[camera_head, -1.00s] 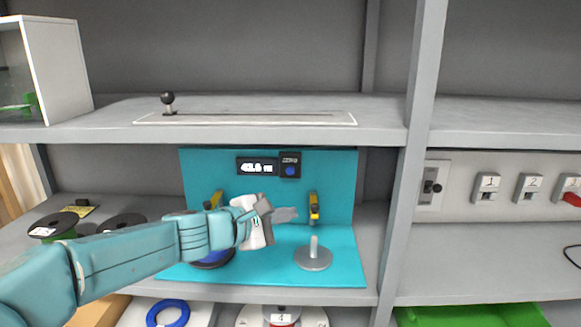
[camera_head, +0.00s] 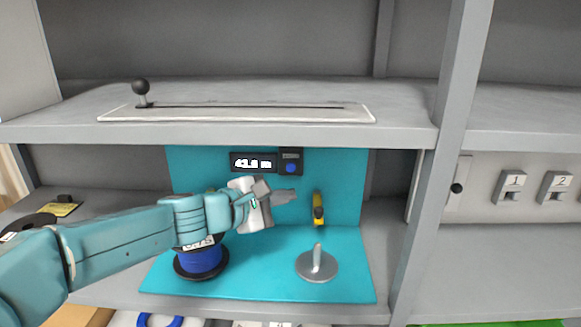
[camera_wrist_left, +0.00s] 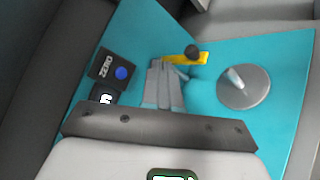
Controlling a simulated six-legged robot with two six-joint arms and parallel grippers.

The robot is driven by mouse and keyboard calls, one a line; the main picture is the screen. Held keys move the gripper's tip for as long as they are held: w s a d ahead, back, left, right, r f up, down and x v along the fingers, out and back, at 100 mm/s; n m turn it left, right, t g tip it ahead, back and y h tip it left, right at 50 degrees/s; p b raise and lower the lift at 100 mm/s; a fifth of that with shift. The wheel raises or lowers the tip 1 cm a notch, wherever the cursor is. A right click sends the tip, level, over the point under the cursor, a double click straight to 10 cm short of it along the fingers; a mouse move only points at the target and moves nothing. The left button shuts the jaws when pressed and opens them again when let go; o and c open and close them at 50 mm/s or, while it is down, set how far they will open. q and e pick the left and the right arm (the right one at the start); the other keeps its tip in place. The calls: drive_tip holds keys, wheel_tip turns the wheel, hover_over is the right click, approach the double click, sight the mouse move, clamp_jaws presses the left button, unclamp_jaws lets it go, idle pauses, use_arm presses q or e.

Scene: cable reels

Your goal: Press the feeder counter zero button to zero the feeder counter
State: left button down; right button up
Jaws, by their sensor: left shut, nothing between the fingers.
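The feeder counter zero button (camera_head: 290,168) is a blue round button on a dark block at the top of the teal back panel. In the left wrist view the button (camera_wrist_left: 122,73) sits beside the word ZERO. The counter display (camera_head: 253,163) to its left shows white digits, which seem to read 43.8 m. My left gripper (camera_head: 291,196) is shut and empty, in front of the panel, a little below the button in the head view. In the left wrist view its fingertips (camera_wrist_left: 161,64) point up, right of the button and apart from it in the picture. My right gripper is not in view.
A yellow clamp-like part (camera_head: 318,210) is on the panel right of my gripper. A grey disc with a peg (camera_head: 317,265) stands on the teal base. A blue reel (camera_head: 201,262) stands under my left forearm. A shelf (camera_head: 250,133) runs above the panel.

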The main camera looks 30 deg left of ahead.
sight(291, 167)
use_arm(q)
drive_tip(key=w+a+p, duration=0.4)
drive_tip(key=w, duration=0.3)
drive_tip(key=shift+w+a, duration=0.25)
drive_tip(key=shift+a, duration=0.05)
idle(0.3)
drive_tip(key=shift+w+f, duration=0.1)
idle(0.5)
idle(1.1)
